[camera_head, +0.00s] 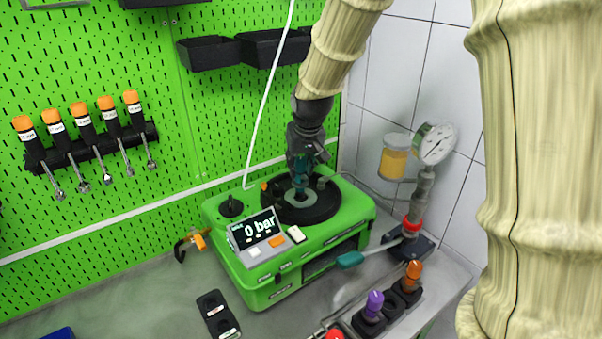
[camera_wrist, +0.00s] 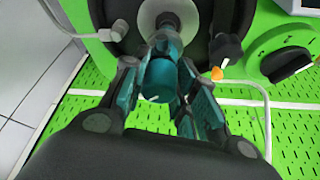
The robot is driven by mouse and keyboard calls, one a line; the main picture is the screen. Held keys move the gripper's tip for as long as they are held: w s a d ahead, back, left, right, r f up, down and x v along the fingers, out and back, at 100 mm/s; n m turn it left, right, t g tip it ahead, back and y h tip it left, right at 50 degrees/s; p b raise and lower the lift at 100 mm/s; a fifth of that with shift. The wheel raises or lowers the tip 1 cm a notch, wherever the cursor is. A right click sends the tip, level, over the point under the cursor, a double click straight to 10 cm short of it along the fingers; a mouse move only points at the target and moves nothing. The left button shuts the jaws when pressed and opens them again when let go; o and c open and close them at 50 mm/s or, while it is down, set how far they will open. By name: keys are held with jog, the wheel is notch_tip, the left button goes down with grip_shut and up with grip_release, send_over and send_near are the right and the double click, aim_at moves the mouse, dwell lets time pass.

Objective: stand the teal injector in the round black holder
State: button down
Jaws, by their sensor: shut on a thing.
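The teal injector (camera_wrist: 158,82) is between the fingers of my gripper (camera_wrist: 165,62), which is shut on it. In the head view my gripper (camera_head: 300,180) points down over the green tester, with a little teal showing between its fingers. The round black holder (camera_head: 325,210) is the dark disc on top of the tester, with a light grey ring in its middle. In the wrist view the holder (camera_wrist: 118,40) lies just beyond the injector, which lines up roughly with the grey centre. Whether the injector's lower end touches the holder is hidden.
The green tester (camera_head: 270,282) has a display (camera_head: 258,228) reading 0 bar. A pressure gauge (camera_head: 436,144) stands to its right. Purple (camera_head: 374,302) and orange (camera_head: 412,273) handled items stand in front. A white cable (camera_head: 268,85) hangs left of my arm.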

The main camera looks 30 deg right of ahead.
jog(key=shift+f+p, duration=0.4)
jog(key=shift+f, duration=1.3)
jog(key=shift+d+f, duration=0.1)
jog(key=shift+f, duration=0.25)
jog(key=c, duration=1.1)
grip_release()
jog(key=shift+r, duration=0.45)
jog(key=shift+b+v, duration=1.5)
jog(key=shift+v, duration=4.45)
